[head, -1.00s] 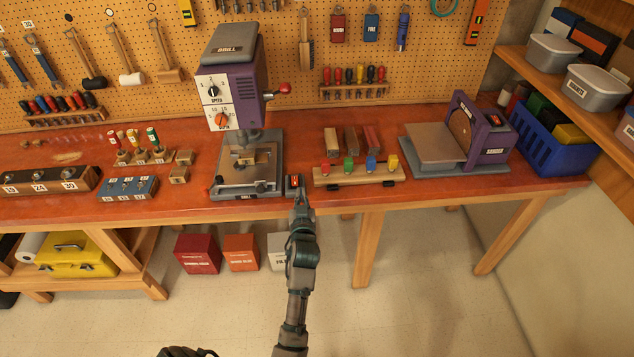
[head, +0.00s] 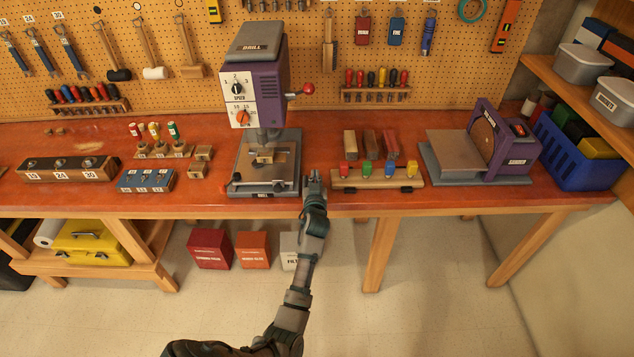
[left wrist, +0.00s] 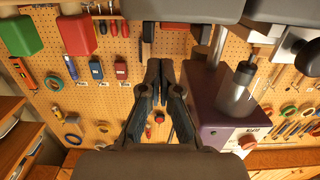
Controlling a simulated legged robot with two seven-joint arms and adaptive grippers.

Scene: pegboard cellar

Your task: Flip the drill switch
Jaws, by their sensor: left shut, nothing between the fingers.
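The drill (head: 262,85) is a purple and grey press with a white dial panel, standing on the bench. Its grey base (head: 240,180) is below it. My left gripper (head: 313,178) is at the bench's front edge, just right of the base, with its fingers shut and empty. It covers the spot where the small switch box stood, so I cannot see the switch or tell whether I touch it. In the left wrist view the shut fingers (left wrist: 160,75) point ahead, and the drill's purple body (left wrist: 218,115) is to their right. My right gripper is out of view.
Right of my gripper is a wooden block with coloured pegs (head: 378,180), then a sander (head: 500,150). Left of the drill are a blue block (head: 146,181) and a dark numbered rack (head: 70,170). The pegboard (head: 300,75) stands behind the bench.

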